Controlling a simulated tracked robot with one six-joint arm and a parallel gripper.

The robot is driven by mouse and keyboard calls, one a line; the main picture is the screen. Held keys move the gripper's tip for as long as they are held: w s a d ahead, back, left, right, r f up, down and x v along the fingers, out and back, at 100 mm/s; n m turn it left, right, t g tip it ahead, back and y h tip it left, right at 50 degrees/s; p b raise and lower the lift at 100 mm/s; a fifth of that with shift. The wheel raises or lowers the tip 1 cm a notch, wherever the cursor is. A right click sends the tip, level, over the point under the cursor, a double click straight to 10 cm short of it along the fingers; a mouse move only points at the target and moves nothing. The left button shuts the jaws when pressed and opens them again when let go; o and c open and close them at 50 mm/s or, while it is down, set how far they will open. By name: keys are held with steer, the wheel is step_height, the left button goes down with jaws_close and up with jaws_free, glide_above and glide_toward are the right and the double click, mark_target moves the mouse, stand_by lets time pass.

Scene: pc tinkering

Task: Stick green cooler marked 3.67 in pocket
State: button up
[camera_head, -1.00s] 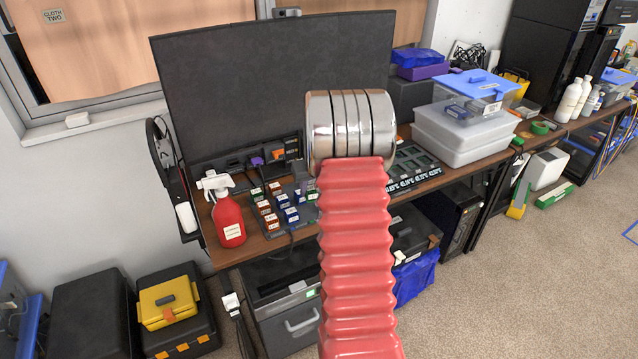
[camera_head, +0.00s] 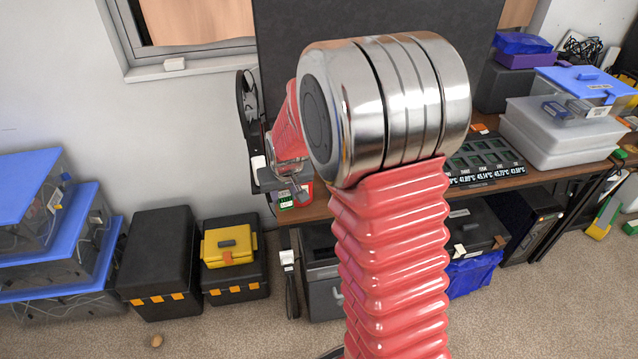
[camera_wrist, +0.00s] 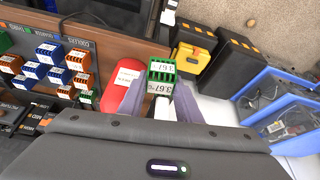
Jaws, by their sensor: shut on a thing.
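The green cooler (camera_wrist: 162,72) carries a white label reading 3.67. It sits between the fingers of my gripper (camera_wrist: 160,92) in the wrist view, and my gripper is shut on it. In the head view the green cooler (camera_head: 289,198) shows small below my gripper (camera_head: 284,186), in front of the table's left end. A dark tray of pockets (camera_head: 482,160) with temperature labels along its front edge lies on the table, right of my arm. My arm hides part of the tray's left side.
Clear boxes (camera_head: 560,130) stand right of the tray. Black cases (camera_head: 160,262) and blue-lidded boxes (camera_head: 85,245) stand on the floor.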

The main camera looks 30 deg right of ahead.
steer(key=s+a+r+n, duration=0.1)
steer(key=a+n, duration=0.1)
steer(key=a, duration=0.7)
steer(key=shift+a+r+y, duration=0.3)
steer(key=shift+r+y, duration=0.1)
steer(key=shift+a, duration=0.1)
